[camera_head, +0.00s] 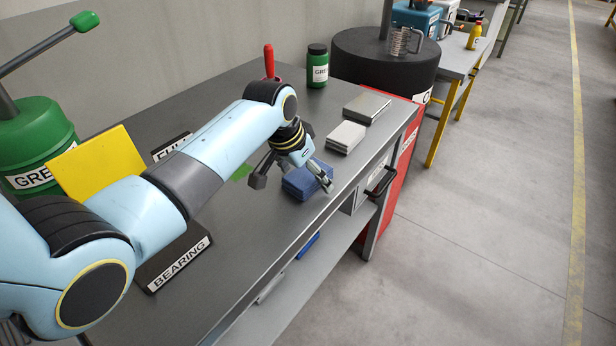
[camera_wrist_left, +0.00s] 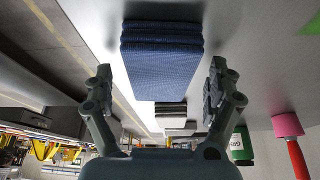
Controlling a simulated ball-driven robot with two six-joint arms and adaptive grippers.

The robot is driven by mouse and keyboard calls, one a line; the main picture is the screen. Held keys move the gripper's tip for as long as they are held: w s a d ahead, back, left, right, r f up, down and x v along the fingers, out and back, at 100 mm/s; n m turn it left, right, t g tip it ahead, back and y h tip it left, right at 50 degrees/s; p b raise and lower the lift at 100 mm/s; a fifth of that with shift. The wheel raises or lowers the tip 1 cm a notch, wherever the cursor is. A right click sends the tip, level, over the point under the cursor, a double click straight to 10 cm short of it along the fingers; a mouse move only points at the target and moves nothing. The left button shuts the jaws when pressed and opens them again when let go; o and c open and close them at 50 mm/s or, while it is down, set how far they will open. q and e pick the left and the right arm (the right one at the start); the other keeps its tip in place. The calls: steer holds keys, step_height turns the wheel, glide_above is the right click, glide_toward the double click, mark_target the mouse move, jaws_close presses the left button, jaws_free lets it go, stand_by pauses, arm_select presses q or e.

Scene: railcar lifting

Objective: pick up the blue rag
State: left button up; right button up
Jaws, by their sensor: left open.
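The blue rag (camera_head: 306,180) lies folded in a stack on the grey workbench, near its front edge. My left gripper (camera_head: 293,184) is open at the rag, with one finger on each side of it in the head view. In the left wrist view the blue rag (camera_wrist_left: 161,50) shows as folded layers, ahead of and between the open fingers of the left gripper (camera_wrist_left: 158,88). I cannot tell whether the fingers touch it. My right gripper is not in view.
Grey-white folded stacks (camera_head: 346,137) lie farther along the workbench (camera_head: 240,240). A green grease jar (camera_head: 317,66) and a red-handled tool (camera_head: 269,62) stand at the back. A black drum (camera_head: 375,62) stands beyond the bench. A yellow sheet (camera_head: 97,168) and a bearing tray (camera_head: 178,262) are nearer.

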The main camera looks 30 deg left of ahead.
arm_select(q)
steer(key=shift+f, duration=0.25)
stand_by(0.6)
steer(key=shift+s, duration=0.15)
steer(key=c, duration=1.1)
steer(key=shift+d+f, duration=0.1)
steer(key=shift+c, duration=0.7)
